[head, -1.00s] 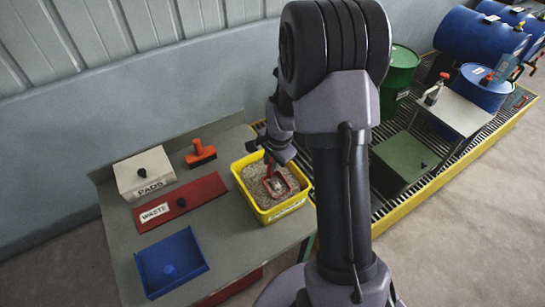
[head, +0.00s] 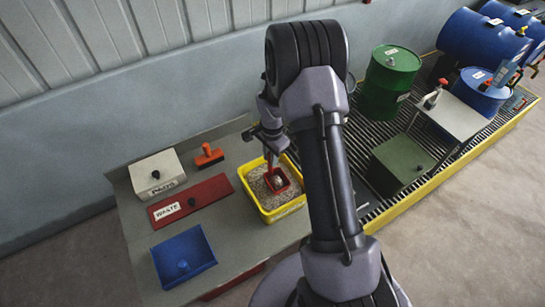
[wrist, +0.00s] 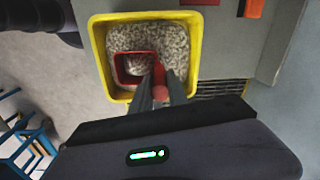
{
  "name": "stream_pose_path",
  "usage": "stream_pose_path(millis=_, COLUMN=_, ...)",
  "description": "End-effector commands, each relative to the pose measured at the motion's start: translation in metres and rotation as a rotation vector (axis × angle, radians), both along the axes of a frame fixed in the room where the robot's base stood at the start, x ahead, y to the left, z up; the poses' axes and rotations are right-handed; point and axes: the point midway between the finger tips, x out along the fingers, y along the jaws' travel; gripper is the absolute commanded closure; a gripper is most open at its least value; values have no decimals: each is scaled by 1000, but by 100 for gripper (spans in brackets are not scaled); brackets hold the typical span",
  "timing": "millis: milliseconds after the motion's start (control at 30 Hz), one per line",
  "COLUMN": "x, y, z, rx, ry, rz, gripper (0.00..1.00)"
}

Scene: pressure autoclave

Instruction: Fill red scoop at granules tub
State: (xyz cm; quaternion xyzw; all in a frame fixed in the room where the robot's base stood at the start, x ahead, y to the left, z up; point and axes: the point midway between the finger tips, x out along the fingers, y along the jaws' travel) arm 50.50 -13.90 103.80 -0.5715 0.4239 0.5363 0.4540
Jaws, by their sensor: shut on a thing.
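The yellow granules tub (head: 283,213) stands on the grey bench and holds pale speckled granules (head: 258,184). The red scoop (head: 283,187) is over the tub with granules visible inside its bowl. In the wrist view the scoop (wrist: 121,77) lies within the outline of the tub (wrist: 98,40), toward its lower left, with granules (wrist: 172,38) around it. My gripper (wrist: 160,88) is shut on the scoop's red handle. Whether the scoop's underside touches the granules cannot be told.
On the bench are a blue dustpan-like tray (head: 184,257), a red WASTE lid (head: 205,195), a white PADS box (head: 157,174) and an orange-handled brush (head: 209,155).

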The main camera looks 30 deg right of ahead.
Motion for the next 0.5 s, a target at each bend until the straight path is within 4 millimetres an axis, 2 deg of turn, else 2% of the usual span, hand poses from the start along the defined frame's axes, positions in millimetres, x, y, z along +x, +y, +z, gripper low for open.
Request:
stream_pose_path(millis=33, x=3, y=0, z=8, rx=-1, ry=9, rz=0, gripper=100)
stream_pose_path(millis=500, x=22, y=1, z=48, rx=-4, ry=65, rz=0, gripper=100)
